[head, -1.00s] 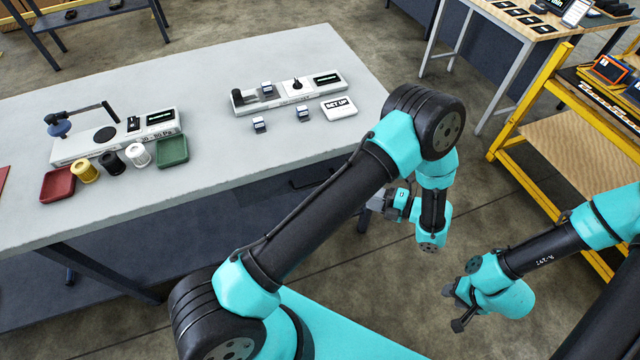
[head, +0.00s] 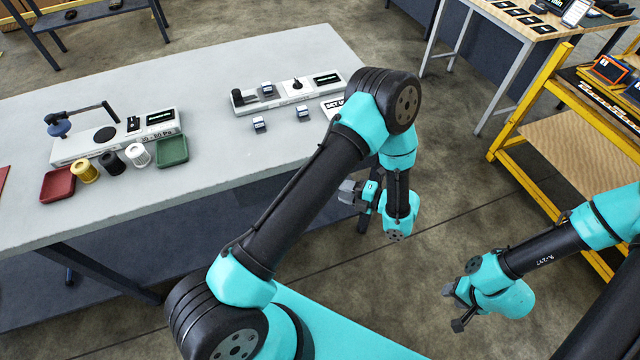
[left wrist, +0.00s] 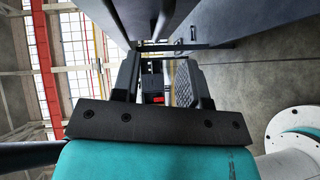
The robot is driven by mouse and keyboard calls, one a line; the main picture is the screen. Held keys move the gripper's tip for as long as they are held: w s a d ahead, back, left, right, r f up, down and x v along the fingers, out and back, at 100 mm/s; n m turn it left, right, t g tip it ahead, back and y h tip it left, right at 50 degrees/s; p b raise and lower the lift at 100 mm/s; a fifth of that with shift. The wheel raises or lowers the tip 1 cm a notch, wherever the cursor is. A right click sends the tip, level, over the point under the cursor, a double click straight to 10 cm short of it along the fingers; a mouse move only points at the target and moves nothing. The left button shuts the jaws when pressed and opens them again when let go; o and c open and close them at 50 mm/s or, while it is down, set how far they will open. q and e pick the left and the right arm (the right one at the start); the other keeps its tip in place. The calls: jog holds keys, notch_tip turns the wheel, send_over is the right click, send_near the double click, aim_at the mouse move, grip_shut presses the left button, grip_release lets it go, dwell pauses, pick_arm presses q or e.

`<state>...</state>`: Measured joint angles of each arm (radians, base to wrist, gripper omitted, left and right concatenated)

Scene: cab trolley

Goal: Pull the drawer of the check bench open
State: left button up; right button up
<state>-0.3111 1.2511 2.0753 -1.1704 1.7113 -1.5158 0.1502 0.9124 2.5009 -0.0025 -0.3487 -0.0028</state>
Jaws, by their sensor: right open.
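The check bench (head: 235,150) is the long bench with a light grey top, left of centre in the head view. Its drawer front is mostly hidden by my left arm and the top's edge. My left gripper (head: 350,193) is beside the bench's right front corner, below the top. In the left wrist view its two fingers (left wrist: 162,82) stand apart with nothing clearly between them. A thin dark bar with a bracket (left wrist: 180,44), possibly the drawer handle, shows beyond the fingertips, apart from them. My right gripper (head: 456,307) is open and empty over the floor at the right.
A grey fixture (head: 285,95) with small blocks stands on the bench near my left arm. Another fixture (head: 115,135), a red tray (head: 57,184), a green tray (head: 172,151) and several spools are further left. A yellow-framed cart (head: 540,130) stands right. Floor between is clear.

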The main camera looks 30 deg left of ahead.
pick_arm(q)
jog(key=a, duration=0.5)
jog(key=a+f, duration=0.1)
jog(key=a, duration=0.2)
jog(key=shift+s+a+f, duration=0.1)
jog(key=shift+s+a, duration=0.1)
jog(key=shift+s, duration=0.05)
grip_shut()
